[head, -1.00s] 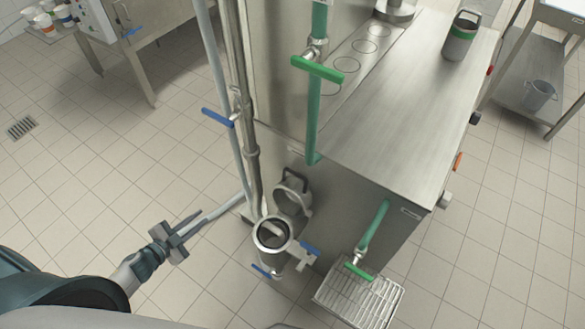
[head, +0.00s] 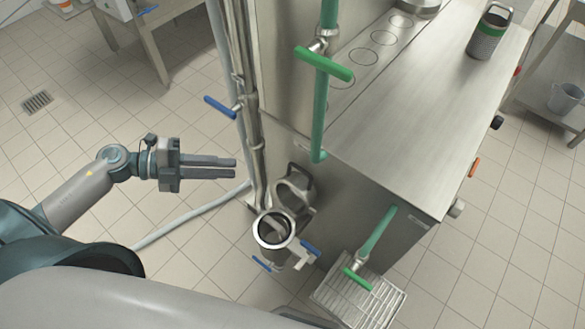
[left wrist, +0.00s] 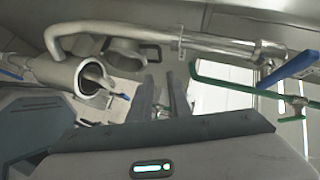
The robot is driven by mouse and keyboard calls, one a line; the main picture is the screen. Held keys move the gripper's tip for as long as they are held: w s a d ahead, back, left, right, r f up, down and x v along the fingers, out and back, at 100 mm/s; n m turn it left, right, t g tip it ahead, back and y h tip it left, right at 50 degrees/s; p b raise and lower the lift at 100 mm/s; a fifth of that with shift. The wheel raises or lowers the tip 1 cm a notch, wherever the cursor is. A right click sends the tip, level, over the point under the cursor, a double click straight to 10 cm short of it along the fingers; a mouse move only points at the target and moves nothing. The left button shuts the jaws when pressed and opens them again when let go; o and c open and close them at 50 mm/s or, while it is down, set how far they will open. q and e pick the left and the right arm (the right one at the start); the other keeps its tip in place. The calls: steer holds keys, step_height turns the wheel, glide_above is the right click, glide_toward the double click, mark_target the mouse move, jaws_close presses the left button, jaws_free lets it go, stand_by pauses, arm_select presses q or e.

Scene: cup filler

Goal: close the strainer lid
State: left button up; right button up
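The strainer (head: 275,231) is a metal cylinder with an open round mouth, low beside the machine. Its mouth also shows at the left of the left wrist view (left wrist: 87,78). The strainer lid (head: 296,187) is swung open behind the mouth, against the machine's side, with a dark handle. The lid also shows beyond the fingers in the left wrist view (left wrist: 122,57). My left gripper (head: 236,168) is open and empty, its two fingers parallel with a gap, pointing right toward the lid and short of it. My right gripper is not in view.
Vertical pipes (head: 246,100) with a blue-handled valve (head: 221,107) stand just beyond my left fingers. The steel machine (head: 385,165) has green-handled valves (head: 324,63), and a drain grate (head: 357,301) lies below.

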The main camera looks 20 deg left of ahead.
mark_target(300, 170)
arm_select(q)
steer(key=shift+w+d, duration=0.1)
steer(key=p+x, duration=0.5)
steer(key=x, duration=1.1)
steer(key=shift+w+d, duration=0.1)
steer(key=shift+d, duration=0.15)
steer(key=shift+w+d+f, duration=0.15)
steer(key=shift+d+f, duration=0.05)
steer(key=shift+d, duration=0.05)
jaws_close()
